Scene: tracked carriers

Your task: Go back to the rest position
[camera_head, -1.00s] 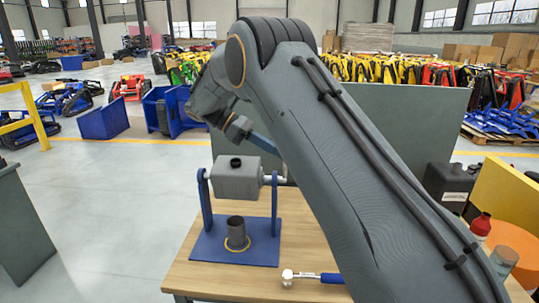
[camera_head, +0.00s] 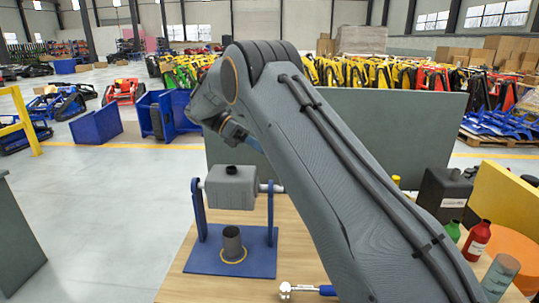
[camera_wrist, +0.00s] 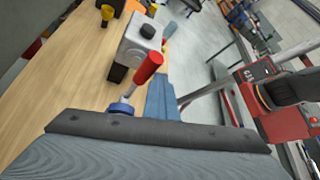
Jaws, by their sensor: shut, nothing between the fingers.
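My gripper (camera_wrist: 160,85) shows in the wrist view as blue fingers, shut and empty, beside a red handle (camera_wrist: 150,67) on a thin metal stem. In the head view only a blue part of it shows past my wrist; my own arm hides the rest. A grey box (camera_head: 231,187) with a black cap hangs between the posts of a blue stand (camera_head: 206,262) on the wooden bench. The box also shows in the wrist view (camera_wrist: 134,44), near the fingers. I cannot tell whether the fingers touch anything.
A dark cup (camera_head: 232,243) stands on the stand's base. A hammer (camera_head: 300,290) lies at the front. A red bottle (camera_head: 477,241), a green bottle (camera_head: 452,231) and a black canister (camera_head: 443,193) stand at the right. A grey-green panel (camera_head: 400,130) rises behind the bench.

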